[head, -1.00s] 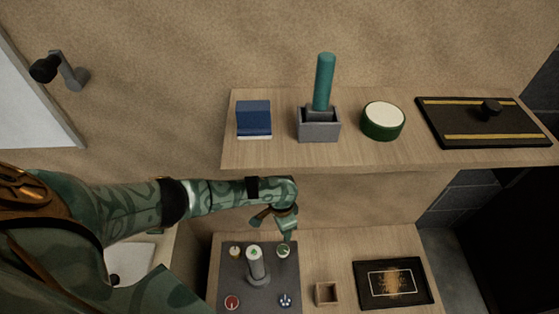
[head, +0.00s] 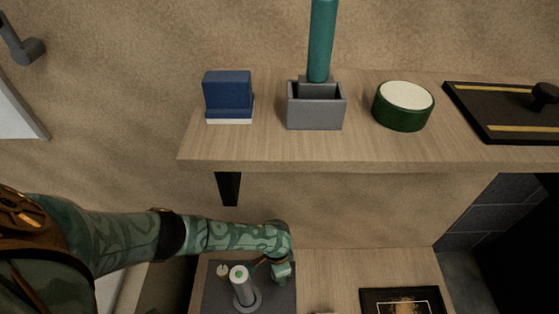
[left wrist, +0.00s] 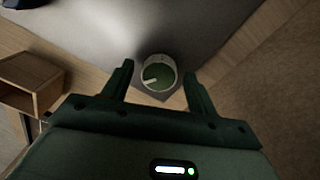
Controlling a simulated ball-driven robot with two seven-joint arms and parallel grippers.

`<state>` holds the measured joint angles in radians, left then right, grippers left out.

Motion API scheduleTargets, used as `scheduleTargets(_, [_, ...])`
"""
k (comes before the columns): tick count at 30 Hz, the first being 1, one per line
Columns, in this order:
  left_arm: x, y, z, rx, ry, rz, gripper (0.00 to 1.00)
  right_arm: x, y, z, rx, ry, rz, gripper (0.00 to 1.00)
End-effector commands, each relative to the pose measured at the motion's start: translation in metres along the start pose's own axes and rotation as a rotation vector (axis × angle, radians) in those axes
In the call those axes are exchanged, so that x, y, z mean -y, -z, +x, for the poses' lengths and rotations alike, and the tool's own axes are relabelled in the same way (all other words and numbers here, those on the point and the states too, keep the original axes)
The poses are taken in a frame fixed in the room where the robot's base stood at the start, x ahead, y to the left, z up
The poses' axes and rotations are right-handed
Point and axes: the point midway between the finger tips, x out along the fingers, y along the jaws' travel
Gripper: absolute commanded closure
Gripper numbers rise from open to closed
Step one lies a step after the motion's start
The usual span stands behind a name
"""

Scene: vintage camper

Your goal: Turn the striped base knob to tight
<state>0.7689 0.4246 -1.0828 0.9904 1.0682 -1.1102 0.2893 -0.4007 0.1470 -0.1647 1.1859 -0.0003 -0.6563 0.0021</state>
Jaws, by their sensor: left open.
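A round knob (left wrist: 157,75) with a green top, a pale pointer stripe and a whitish rim shows in the left wrist view, on a dark grey base plate (left wrist: 130,25). My left gripper (left wrist: 158,80) is open, its two fingers on either side of the knob in that view; I cannot tell if they touch it. In the head view my left gripper (head: 281,270) is over the right part of the base plate (head: 275,305) and hides that knob. My right gripper is out of view.
A wooden shelf (head: 300,150) overhangs behind, holding a blue block (head: 228,92), a grey holder (head: 316,112) with a teal cylinder (head: 321,40), a green round tin (head: 404,110) and a black board (head: 510,125). A framed black tray (head: 372,298) lies right; a small wooden box (left wrist: 32,82) is nearby.

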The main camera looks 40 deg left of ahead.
Motion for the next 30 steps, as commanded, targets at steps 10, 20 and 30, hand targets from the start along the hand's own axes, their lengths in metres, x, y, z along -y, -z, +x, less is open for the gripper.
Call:
scheduleTargets(10, [0.0001,0.0002,0.0027,0.000,0.000,0.000,0.42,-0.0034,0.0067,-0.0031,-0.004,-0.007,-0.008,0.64])
scheduleTargets(20, [0.0000,0.0002,0.0027,0.000,0.000,0.000,0.86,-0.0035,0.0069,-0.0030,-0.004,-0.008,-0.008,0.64])
scheduleTargets(30, [0.0002,0.0003,0.0027,0.004,-0.001,0.084,0.86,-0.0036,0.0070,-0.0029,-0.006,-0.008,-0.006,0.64])
